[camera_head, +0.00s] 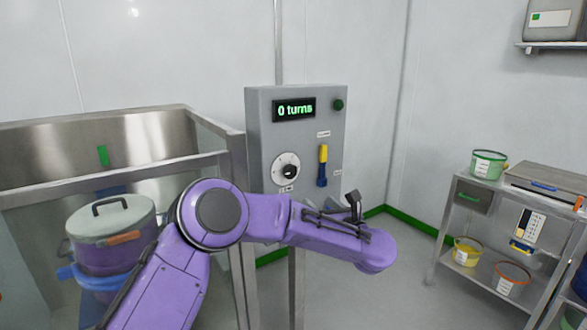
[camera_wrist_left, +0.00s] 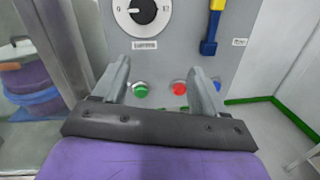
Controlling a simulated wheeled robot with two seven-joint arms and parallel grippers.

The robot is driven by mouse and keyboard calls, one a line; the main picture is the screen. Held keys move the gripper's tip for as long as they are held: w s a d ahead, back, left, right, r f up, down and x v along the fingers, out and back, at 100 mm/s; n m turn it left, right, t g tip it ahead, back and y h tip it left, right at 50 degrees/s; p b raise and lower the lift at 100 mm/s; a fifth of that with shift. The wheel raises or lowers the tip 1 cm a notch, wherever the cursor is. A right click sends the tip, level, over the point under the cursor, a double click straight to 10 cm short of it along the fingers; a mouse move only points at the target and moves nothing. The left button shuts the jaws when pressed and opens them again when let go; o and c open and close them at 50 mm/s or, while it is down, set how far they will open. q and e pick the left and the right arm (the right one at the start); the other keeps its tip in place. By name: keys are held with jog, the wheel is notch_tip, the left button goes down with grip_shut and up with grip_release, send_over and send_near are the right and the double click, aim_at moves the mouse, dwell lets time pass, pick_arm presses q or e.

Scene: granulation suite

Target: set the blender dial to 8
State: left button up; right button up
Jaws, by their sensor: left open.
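My right gripper is out of view.
Green (camera_wrist_left: 140,90) and red (camera_wrist_left: 180,87) buttons lie below the dial. A steel enclosure (camera_head: 60,128) stands left, a shelf cart (camera_head: 470,212) right.

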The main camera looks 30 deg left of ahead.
aim_at(292, 173)
pick_arm(q)
notch_tip(292, 173, up, 6)
jog(key=a+n+g, duration=0.2)
jog(key=n, duration=0.3)
jog(key=shift+y, duration=0.3)
jog(key=p+x, duration=0.1)
jog(key=x, duration=0.2)
jog(key=p+x, duration=0.1)
jog(key=x, duration=0.2)
jog(key=p+x, duration=0.1)
jog(key=x, duration=0.2)
jog(key=shift+s+a+f, duration=0.2)
jog(key=shift+s+f, duration=0.05)
jog(key=shift+w+a+f+p, duration=0.1)
jog(key=shift+w+a+p, duration=0.05)
jog(key=shift+a+p, duration=0.15)
jog(key=shift+f, duration=0.1)
jog(key=c, duration=1.1)
